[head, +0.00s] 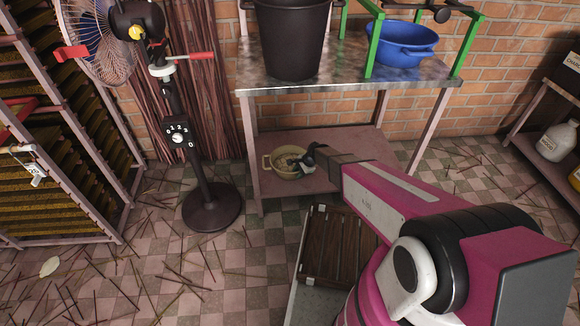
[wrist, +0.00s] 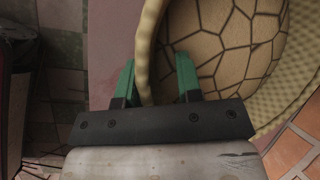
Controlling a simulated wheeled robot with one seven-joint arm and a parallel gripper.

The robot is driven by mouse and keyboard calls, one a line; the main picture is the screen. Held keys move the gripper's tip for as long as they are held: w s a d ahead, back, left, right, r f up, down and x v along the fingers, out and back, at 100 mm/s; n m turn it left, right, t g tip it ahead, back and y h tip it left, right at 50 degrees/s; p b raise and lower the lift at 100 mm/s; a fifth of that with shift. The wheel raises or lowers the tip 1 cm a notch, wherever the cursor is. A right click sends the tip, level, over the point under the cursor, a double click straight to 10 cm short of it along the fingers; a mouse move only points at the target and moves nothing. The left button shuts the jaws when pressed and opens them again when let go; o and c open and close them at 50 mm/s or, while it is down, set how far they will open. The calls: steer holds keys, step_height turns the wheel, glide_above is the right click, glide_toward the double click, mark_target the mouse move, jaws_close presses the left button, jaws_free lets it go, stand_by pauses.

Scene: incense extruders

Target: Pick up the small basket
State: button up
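The small basket (head: 270,166), pale yellow with side handles, stands on the lower shelf of the metal table. In the wrist view its pale woven rim (wrist: 147,45) and its inside, patterned with dark lines, fill the upper right. My gripper (head: 302,160) reaches in over the basket's right side in the head view. In the wrist view its two green fingers (wrist: 156,78) are apart, one on each side of the rim, with a visible gap on the right. The basket's underside is hidden.
The table's upper top (head: 345,68) is above the basket and carries a black bucket (head: 292,38), a blue basin (head: 402,45) and a green frame. A standing fan (head: 180,130) and a rack are on the left. Thin sticks litter the tiled floor.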

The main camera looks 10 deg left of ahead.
jaws_close()
steer(key=shift+r, duration=0.1)
